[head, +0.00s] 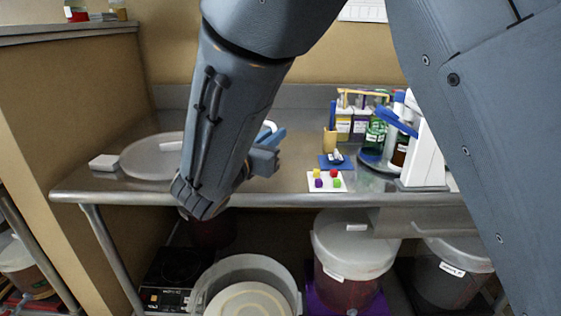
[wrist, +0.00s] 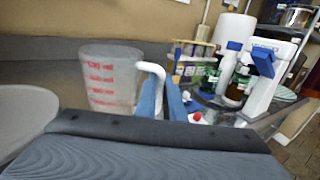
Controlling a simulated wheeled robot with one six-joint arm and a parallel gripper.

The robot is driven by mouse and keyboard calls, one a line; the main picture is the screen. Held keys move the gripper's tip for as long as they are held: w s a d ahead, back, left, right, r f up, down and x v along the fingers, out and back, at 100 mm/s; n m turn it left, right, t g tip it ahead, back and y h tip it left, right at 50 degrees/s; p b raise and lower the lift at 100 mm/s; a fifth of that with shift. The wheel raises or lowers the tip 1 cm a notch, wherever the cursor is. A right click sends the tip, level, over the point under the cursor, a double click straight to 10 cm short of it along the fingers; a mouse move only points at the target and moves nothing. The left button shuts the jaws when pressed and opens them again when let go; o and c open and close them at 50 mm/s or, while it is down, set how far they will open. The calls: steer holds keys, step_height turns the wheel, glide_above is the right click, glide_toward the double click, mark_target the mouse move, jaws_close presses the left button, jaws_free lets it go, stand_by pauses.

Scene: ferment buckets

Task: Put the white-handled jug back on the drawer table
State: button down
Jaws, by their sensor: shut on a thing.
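The white-handled jug (wrist: 105,80) is clear with red measuring marks and stands upright in the wrist view. My gripper (wrist: 172,100) has its blue fingers closed on the jug's white handle (wrist: 151,70). In the head view my gripper (head: 270,150) is over the steel drawer table (head: 120,188), near its front edge. There my arm hides the jug's body, and only a bit of white handle (head: 268,127) shows. I cannot tell whether the jug's base touches the table.
A tray with coloured cubes (head: 327,181), bottles (head: 376,134) and a white stand (head: 424,155) occupy the right. Lidded buckets (head: 352,248) and an open bucket (head: 205,285) stand below.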

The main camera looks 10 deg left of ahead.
steer(key=shift+w+d+f, duration=0.1)
steer(key=shift+d+f, duration=0.1)
steer(key=shift+f, duration=1.6)
steer(key=shift+w+d+f, duration=0.1)
steer(key=shift+d+f, duration=0.05)
steer(key=shift+f, duration=1.6)
steer(key=shift+f, duration=0.1)
steer(key=shift+f, duration=0.15)
steer(key=c, duration=1.9)
jaws_free()
steer(key=shift+o, duration=0.2)
steer(key=shift+r+p, duration=0.3)
steer(key=b+v, duration=0.1)
steer(key=v, duration=1.1)
